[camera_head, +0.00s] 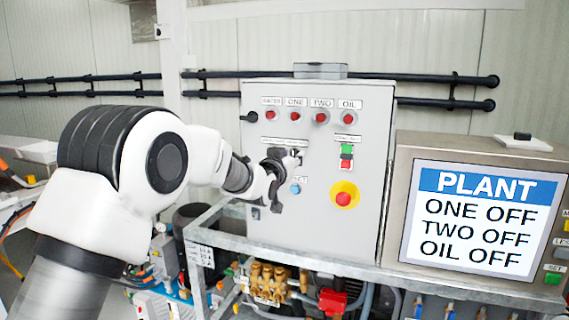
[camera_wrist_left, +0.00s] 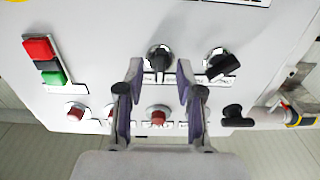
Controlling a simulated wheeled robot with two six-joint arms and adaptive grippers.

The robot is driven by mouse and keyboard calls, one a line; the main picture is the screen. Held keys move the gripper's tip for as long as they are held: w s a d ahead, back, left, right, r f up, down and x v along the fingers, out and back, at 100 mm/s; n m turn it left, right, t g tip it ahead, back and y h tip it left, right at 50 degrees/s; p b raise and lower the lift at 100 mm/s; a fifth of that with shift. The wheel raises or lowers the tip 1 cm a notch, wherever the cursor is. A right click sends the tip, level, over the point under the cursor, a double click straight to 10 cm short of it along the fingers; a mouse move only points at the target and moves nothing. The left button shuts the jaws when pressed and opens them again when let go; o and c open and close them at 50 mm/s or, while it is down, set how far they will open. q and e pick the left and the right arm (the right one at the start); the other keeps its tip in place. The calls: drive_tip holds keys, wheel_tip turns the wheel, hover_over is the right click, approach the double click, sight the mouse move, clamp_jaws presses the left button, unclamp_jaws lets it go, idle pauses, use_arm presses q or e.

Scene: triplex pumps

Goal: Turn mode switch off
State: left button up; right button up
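The grey control panel (camera_head: 318,220) stands upright at mid-picture in the head view. My left gripper (camera_head: 277,180) is in front of its middle left and hides part of the switch area. In the left wrist view, my left gripper (camera_wrist_left: 159,80) is open, with one finger on each side. A black rotary switch (camera_wrist_left: 159,57) shows between the fingertips, its handle nearly upright in the picture. A second black rotary switch (camera_wrist_left: 222,64) is to its right, with its handle slanted. I cannot read which is the mode switch. Contact with the switch cannot be told.
The panel also carries a row of red lamps (camera_head: 295,116), a green button (camera_head: 347,150), a blue button (camera_head: 295,189) and a red emergency stop (camera_head: 343,199). A screen (camera_head: 482,222) at right reads PLANT, ONE OFF, TWO OFF, OIL OFF. Pipes and a metal frame (camera_head: 300,245) lie below.

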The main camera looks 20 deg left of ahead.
use_arm(q)
drive_tip(key=s, duration=1.1)
drive_tip(key=shift+a, duration=0.2)
drive_tip(key=shift+w, duration=0.1)
